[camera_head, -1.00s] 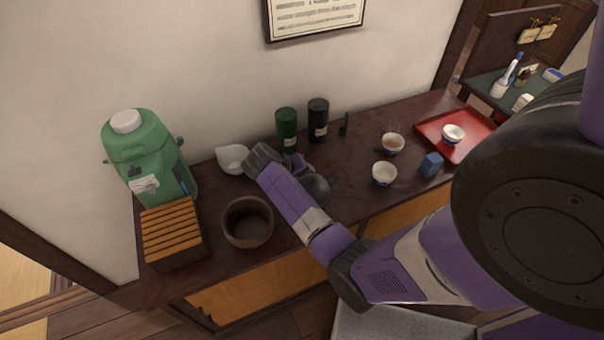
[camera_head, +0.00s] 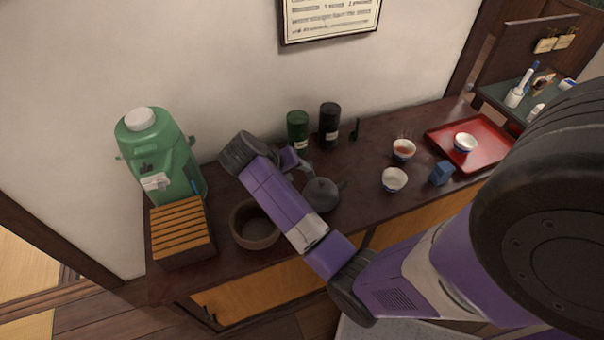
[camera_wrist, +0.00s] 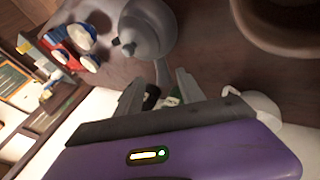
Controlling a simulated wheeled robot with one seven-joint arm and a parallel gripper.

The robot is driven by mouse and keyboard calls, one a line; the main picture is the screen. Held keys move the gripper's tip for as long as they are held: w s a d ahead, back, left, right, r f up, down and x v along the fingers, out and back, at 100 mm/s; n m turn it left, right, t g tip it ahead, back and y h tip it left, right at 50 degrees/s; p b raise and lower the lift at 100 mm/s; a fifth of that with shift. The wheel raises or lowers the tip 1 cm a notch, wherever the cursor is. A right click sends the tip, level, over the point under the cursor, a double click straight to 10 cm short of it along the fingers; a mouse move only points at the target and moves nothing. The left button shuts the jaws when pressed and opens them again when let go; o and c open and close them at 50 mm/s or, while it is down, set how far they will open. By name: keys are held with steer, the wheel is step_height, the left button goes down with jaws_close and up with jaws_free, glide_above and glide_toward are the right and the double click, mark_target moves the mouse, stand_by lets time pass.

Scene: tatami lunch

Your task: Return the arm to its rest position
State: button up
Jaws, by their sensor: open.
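My purple arm reaches over the dark wooden counter (camera_head: 375,150) from the right. My gripper (camera_head: 303,166) hangs above the counter between the dark teapot (camera_head: 322,195) and the tea canisters, partly hidden by my wrist. In the wrist view, both fingers of my gripper (camera_wrist: 158,95) are apart with nothing held between them. The grey teapot (camera_wrist: 150,30) stands just beyond the fingertips in that view. I cannot tell the exact gap between the gripper and the pot.
A brown bowl (camera_head: 245,236), slatted wooden box (camera_head: 180,232) and green dispenser (camera_head: 165,170) stand left. Canisters (camera_head: 298,130) (camera_head: 329,125) stand behind. White cup (camera_head: 394,180), tea-filled cup (camera_head: 403,150), blue block (camera_head: 442,173) and red tray (camera_head: 490,152) are right. A white pitcher (camera_wrist: 265,106) shows in the wrist view.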

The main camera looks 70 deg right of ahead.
steer(key=shift+w+a+r, duration=0.1)
steer(key=shift+a+r, duration=0.15)
steer(key=shift+r, duration=0.05)
stand_by(0.5)
